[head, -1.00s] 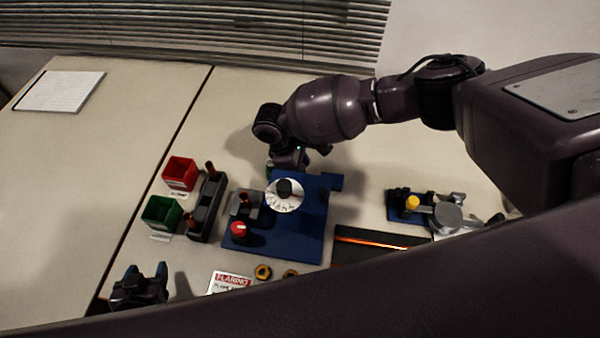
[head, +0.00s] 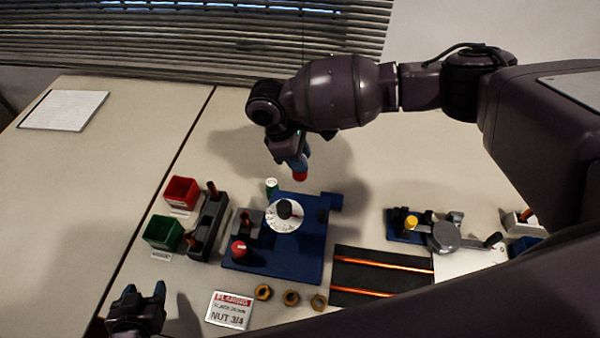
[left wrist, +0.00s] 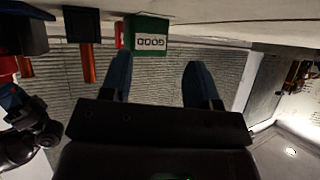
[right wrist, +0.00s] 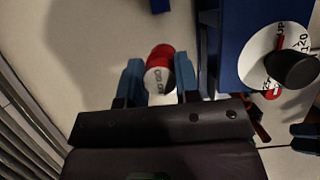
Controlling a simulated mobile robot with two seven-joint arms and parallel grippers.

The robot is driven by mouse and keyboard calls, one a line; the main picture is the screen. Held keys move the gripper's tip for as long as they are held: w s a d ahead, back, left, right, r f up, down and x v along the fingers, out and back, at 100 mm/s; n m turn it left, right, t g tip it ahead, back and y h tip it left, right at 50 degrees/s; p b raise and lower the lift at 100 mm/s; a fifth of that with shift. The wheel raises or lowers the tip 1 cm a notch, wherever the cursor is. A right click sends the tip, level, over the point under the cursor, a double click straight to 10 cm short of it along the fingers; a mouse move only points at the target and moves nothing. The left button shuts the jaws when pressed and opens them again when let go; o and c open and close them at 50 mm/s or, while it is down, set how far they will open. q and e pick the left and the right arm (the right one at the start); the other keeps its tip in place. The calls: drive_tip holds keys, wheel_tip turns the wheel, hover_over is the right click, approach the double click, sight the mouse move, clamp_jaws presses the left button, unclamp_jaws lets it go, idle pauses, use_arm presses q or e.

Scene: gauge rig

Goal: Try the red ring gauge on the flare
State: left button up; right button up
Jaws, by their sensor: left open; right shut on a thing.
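My right gripper (head: 299,162) is shut on the red ring gauge (head: 300,176) and holds it in the air above the table, behind the blue fixture (head: 300,262). In the right wrist view the red ring gauge (right wrist: 160,53) shows its white lettered face between the blue fingers (right wrist: 158,80). A green gauge (head: 271,185) stands at the fixture's back edge. A copper tube end (head: 246,217) shows at the grey clamp on the fixture's left; its flare is too small to make out. My left gripper (head: 144,292) is open and empty at the front left.
Red (head: 181,192) and green (head: 162,232) bins stand left of a dark rack (head: 208,228) with copper tubes. A white dial (head: 284,216) and red knob (head: 238,249) rise from the fixture. Brass nuts (head: 291,298) and a sign (head: 229,310) lie in front. A black mat (head: 350,281) is right.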

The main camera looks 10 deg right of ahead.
use_arm(q)
drive_tip(key=shift+w+r, duration=0.2)
drive_tip(key=shift+r, duration=0.1)
use_arm(e)
wheel_tip(320, 180, up, 7)
drive_tip(key=shift+r, duration=0.2)
use_arm(q)
drive_tip(key=shift+d+r+p, duration=0.1)
drive_tip(key=shift+r+p, duration=0.3)
drive_tip(key=shift+p, duration=0.15)
drive_tip(key=shift+s+r+p, duration=0.2)
drive_tip(key=shift+r+p, duration=0.5)
drive_tip(key=shift+p, duration=0.05)
drive_tip(key=shift+s+a+r+p, duration=0.2)
drive_tip(key=shift+s+p, duration=0.5)
drive_tip(key=shift+p, duration=0.45)
drive_tip(key=shift+s+f+g, duration=0.15)
drive_tip(key=shift+f+g, duration=0.15)
drive_tip(key=shift+f, duration=0.15)
drive_tip(key=shift+r, duration=0.1)
use_arm(e)
drive_tip(key=s+a+f, duration=0.1)
drive_tip(key=s+a, duration=0.2)
drive_tip(key=a, duration=0.4)
drive_tip(key=s+a+f, duration=0.2)
drive_tip(key=s+a, duration=0.2)
drive_tip(key=a, duration=0.3)
drive_tip(key=shift+s+a+f, duration=0.15)
drive_tip(key=shift+s+a, duration=0.1)
